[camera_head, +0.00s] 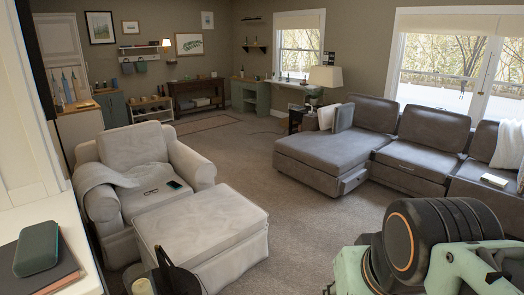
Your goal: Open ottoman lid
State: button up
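The ottoman (196,238) is a light beige upholstered box in the lower middle of the head view, in front of the matching armchair. Its padded lid (200,217) lies flat and closed on the base. A dark bag-like object (176,277) stands at its near left side and hides part of that side. My arm, pale green with dark round joints, fills the lower right of the view, to the right of the ottoman and apart from it in the picture. My gripper itself does not show.
The armchair (138,150) holds a phone (174,184), glasses and a throw. A grey sectional sofa (403,147) stands at right. A white counter (52,225) with a dark green case (37,248) is at near left. Open carpet lies between the ottoman and the sofa.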

aim_at(192, 229)
jog(key=i+j, duration=0.1)
jog(key=i, duration=1.1)
jog(key=i+j+z, duration=0.1)
jog(key=i+z, duration=0.3)
jog(key=i, duration=0.8)
jog(key=i+l+z, duration=0.1)
jog(key=i+z, duration=0.15)
jog(key=i, duration=0.9)
jog(key=i+l+u, duration=0.15)
jog(key=i+u, duration=0.15)
jog(key=u, duration=0.15)
jog(key=i+l+u, duration=0.25)
jog(key=u, duration=0.25)
jog(key=i+l+u, duration=0.1)
jog(key=u, duration=0.25)
jog(key=i+l+u, duration=0.15)
jog(key=u, duration=0.2)
jog(key=i+l+u, duration=0.15)
jog(key=u, duration=0.15)
jog(key=i+l+u, duration=0.15)
jog(key=l+u, duration=0.25)
jog(key=i+l+u, duration=0.15)
jog(key=u, duration=0.25)
jog(key=k+l+u, duration=0.15)
jog(key=l, duration=0.15)
jog(key=k+l+u, duration=0.15)
jog(key=l, duration=0.15)
jog(key=k, duration=0.15)
